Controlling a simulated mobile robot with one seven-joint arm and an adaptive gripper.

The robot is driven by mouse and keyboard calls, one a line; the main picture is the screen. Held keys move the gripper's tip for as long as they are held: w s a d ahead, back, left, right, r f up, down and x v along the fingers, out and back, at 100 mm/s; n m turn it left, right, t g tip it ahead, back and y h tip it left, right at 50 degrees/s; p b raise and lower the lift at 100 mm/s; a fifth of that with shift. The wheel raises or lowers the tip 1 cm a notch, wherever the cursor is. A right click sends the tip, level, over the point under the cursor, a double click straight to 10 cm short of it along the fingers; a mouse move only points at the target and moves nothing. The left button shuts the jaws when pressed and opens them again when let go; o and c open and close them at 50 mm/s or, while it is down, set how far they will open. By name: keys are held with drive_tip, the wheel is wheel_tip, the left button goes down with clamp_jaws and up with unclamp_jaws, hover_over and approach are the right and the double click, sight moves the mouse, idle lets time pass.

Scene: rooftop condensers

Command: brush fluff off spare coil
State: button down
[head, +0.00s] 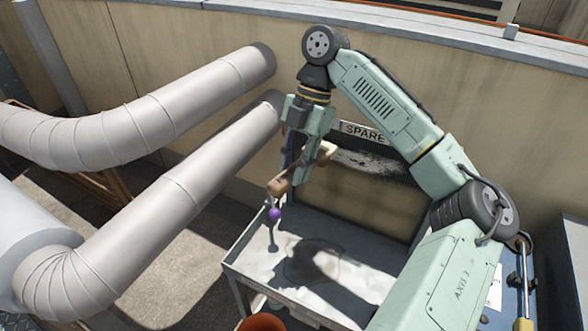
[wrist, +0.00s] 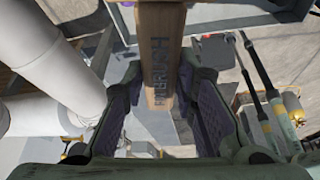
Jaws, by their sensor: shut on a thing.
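My gripper (head: 303,165) is shut on a wooden brush (head: 279,187), holding it tilted above the grey tray stand. In the wrist view the brush handle (wrist: 160,60) lies between the two fingers (wrist: 162,105) and bears lettering that reads partly as BRUSH. A purple ball (head: 274,213) shows just below the handle's near end. The spare coil (head: 400,188) is a dark upright panel behind the gripper, under a SPARE sign (head: 364,132). Pale fluff (head: 372,161) streaks its upper part. My gripper and arm hide some of the coil. I cannot tell whether the brush touches it.
The grey tray stand (head: 232,268) sits below, with my shadow across it. Large silver ducts (head: 190,190) run close on the left. An orange bucket (head: 262,323) stands at the front. A beige wall (head: 225,40) closes the back. Tools hang at the right.

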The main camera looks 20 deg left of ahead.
sight(281, 184)
drive_tip(key=shift+r, duration=0.25)
drive_tip(key=shift+f+b, duration=0.3)
drive_tip(key=shift+f, duration=1.75)
drive_tip(key=shift+r+p, duration=0.3)
drive_tip(key=shift+r, duration=1.8)
drive_tip(key=shift+f+b, duration=0.3)
drive_tip(key=shift+f, duration=1.8)
drive_tip(key=shift+r+p, duration=0.3)
drive_tip(key=shift+r, duration=1.8)
drive_tip(key=shift+s+a, duration=0.25)
drive_tip(key=shift+s, duration=0.9)
drive_tip(key=shift+s+a, duration=0.2)
drive_tip(key=shift+s, duration=0.9)
drive_tip(key=c, duration=1.8)
unclamp_jaws()
clamp_jaws()
